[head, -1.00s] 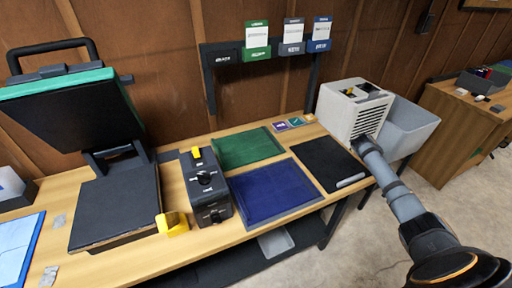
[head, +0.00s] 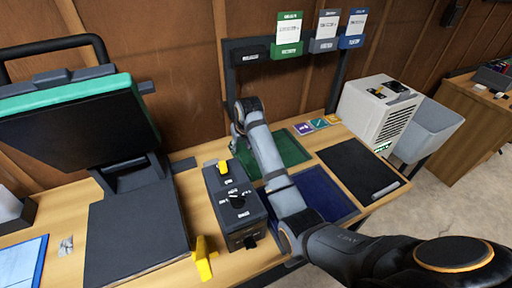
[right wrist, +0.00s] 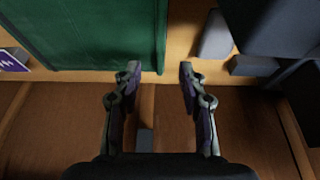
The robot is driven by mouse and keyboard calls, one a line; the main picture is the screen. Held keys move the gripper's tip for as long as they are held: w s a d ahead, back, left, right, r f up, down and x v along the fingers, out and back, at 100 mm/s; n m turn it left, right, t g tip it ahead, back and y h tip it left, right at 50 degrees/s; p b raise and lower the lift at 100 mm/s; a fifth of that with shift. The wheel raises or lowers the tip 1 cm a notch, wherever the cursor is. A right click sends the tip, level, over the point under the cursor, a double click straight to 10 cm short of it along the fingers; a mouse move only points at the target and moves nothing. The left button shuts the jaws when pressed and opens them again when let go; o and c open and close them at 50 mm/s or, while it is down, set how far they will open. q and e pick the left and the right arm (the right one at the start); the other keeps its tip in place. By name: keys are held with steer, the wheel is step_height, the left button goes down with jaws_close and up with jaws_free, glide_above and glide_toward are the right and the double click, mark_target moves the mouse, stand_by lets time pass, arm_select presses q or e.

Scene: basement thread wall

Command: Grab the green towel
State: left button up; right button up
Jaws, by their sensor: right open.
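The green towel (head: 288,149) lies flat on the wooden table, behind the blue towel (head: 325,194). My right arm crosses in front of both and hides part of them. My right gripper (head: 238,148) is at the green towel's far left side. In the right wrist view my right gripper (right wrist: 160,71) is open with nothing between its fingers. There the green towel (right wrist: 85,35) fills the upper left. One fingertip overlaps its edge near a corner and the other is past its side. I cannot tell the height above the table. My left gripper is out of view.
A black control box (head: 235,205) with a yellow switch stands left of the towels. A heat press (head: 135,215) stands farther left. A black mat (head: 358,168) and a white machine (head: 380,112) are on the right. A card rack (head: 300,48) stands behind at the wall.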

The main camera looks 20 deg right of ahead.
mark_target(239, 157)
steer(key=shift+s+f, duration=0.1)
steer(key=shift+f, duration=0.35)
steer(key=x, duration=0.2)
steer(key=shift+f, duration=0.35)
steer(key=x, duration=0.2)
steer(key=shift+w+f+p, duration=0.25)
steer(key=shift+w+p, duration=0.1)
steer(key=x, duration=0.2)
steer(key=shift+w+f, duration=0.2)
steer(key=shift+f, duration=0.15)
steer(key=shift+w+f, duration=0.25)
steer(key=shift+f, duration=0.15)
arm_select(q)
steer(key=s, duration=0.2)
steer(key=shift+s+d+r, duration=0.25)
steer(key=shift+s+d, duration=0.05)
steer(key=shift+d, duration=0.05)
arm_select(e)
steer(key=shift+s, duration=0.1)
steer(key=shift+c, duration=0.4)
jaws_close()
